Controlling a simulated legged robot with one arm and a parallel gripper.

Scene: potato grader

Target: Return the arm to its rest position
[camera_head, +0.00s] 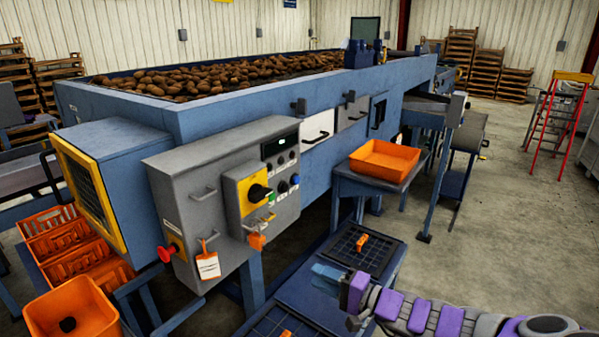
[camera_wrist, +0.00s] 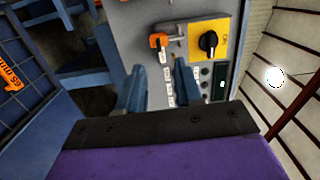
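My arm (camera_head: 450,318), grey with purple covers, reaches in from the lower right in the head view. My gripper (camera_head: 322,277) is at its left end, above the blue bench and in front of the grey control box (camera_head: 225,200). In the wrist view the two blue fingers of my gripper (camera_wrist: 160,82) stand apart, and nothing shows held between them. Beyond them are the control box's yellow plate with a black knob (camera_wrist: 208,42) and an orange lock-like piece (camera_wrist: 158,42). No gripper contact with the box is visible.
The blue bench (camera_head: 300,292) with dark grid mats and small orange pieces lies below my gripper. An orange tray (camera_head: 384,161) stands behind it. A red emergency button (camera_head: 166,254) and a hanging tag (camera_head: 208,266) stick out from the box. Open floor (camera_head: 510,230) lies right.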

